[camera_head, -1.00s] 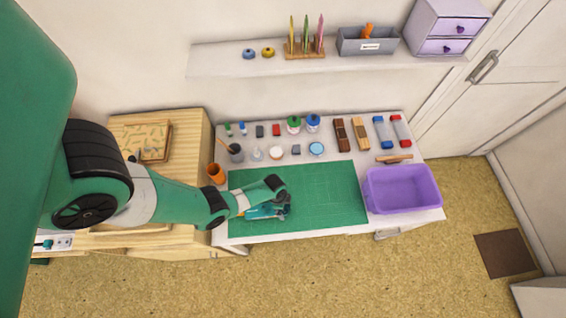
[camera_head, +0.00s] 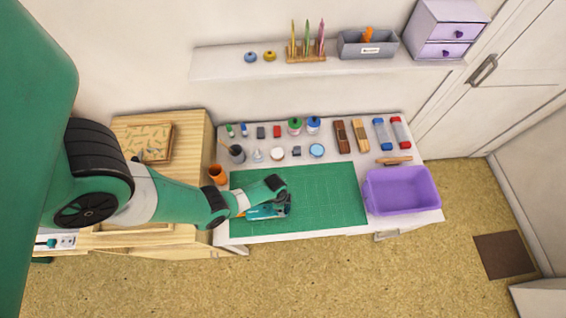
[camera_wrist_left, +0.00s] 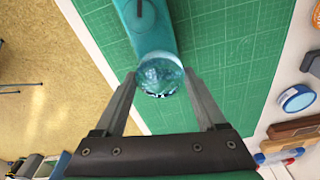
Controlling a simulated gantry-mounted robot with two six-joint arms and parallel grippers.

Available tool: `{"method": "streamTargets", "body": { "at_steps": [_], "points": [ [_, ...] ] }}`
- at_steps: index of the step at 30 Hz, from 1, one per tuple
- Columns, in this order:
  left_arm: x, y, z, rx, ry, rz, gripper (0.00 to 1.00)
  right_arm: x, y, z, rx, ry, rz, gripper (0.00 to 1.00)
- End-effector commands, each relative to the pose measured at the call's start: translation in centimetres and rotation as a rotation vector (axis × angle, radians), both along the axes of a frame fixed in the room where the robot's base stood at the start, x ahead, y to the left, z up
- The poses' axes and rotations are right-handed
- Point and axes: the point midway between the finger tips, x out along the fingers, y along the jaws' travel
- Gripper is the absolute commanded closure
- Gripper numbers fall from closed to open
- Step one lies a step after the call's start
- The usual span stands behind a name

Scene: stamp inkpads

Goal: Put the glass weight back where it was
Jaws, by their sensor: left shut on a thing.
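The glass weight (camera_wrist_left: 160,74) is a clear, bluish rounded piece in the left wrist view. It sits between the two fingertips of my left gripper (camera_wrist_left: 160,80), which is shut on it. A long teal item (camera_wrist_left: 146,22) lies behind it on the green cutting mat (camera_wrist_left: 225,50); I cannot tell whether the weight touches it. In the head view my left gripper (camera_head: 284,199) is over the left part of the mat (camera_head: 330,205), by the teal item (camera_head: 266,212). The weight is not clear there. My right gripper is not in view.
Small pots, pads and bottles line the back of the white table. A purple bin (camera_head: 400,190) stands at its right, below a wooden-handled item (camera_head: 394,160). An orange cup (camera_head: 217,173) is at the left edge. The right half of the mat is clear.

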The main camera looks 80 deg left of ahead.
Motion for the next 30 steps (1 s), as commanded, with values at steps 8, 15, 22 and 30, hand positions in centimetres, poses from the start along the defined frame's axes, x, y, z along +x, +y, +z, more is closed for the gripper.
{"method": "streamTargets", "body": {
  "at_steps": [8,15,22,30],
  "points": [
    [0.1,-3.8,7.6,-0.001,0.000,-0.010,1.00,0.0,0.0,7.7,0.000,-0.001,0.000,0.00],
    [0.4,-10.4,10.5,0.000,-0.001,-0.012,1.00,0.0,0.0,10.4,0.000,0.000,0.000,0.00],
    [0.6,-13.6,11.6,0.000,-0.001,-0.004,1.00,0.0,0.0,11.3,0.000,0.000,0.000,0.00],
    [0.6,-14.0,11.6,-0.005,0.000,0.038,1.00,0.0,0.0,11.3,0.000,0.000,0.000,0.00]
  ]
}}
